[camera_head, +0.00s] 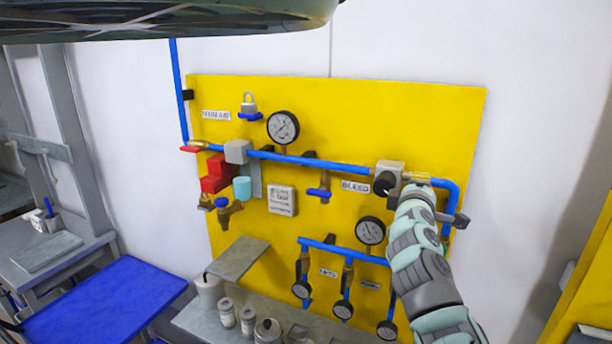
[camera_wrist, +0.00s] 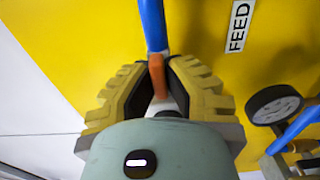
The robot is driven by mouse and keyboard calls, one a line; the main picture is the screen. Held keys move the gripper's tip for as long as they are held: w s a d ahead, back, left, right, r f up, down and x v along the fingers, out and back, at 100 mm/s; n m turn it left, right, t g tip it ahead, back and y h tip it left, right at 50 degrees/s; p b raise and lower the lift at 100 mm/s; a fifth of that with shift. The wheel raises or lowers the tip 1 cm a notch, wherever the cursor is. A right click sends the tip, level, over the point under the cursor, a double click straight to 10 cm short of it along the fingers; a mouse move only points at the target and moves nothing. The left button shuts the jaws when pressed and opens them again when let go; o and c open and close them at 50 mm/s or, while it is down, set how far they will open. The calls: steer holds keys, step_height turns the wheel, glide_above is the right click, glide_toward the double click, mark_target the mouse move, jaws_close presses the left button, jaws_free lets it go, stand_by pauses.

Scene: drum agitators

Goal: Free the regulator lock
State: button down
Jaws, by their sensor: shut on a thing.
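The regulator (camera_head: 389,169) is a pale grey block on the upper blue line of the yellow panel, right of the BLEED label. A black round part shows at its front. My gripper (camera_head: 416,186) is at the regulator's right side, its arm reaching up from below. In the wrist view, my gripper's yellow fingers (camera_wrist: 158,82) stand on either side of an orange-brown fitting (camera_wrist: 157,76) at the blue pipe's end and a pale part below it. The jaws are shut on a part of the regulator; the part held and the lock are mostly hidden by the gripper.
A gauge (camera_head: 371,230) and lower blue pipework (camera_head: 345,251) lie below. A bleed valve (camera_head: 320,191) is to the left. The FEED label (camera_wrist: 240,26) shows beside the pipe. White wall is free to the right.

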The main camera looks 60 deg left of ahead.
steer(key=shift+f, duration=0.1)
steer(key=c, duration=1)
jaws_free()
steer(key=shift+s, duration=0.1)
steer(key=v, duration=1.2)
steer(key=shift+a, duration=0.1)
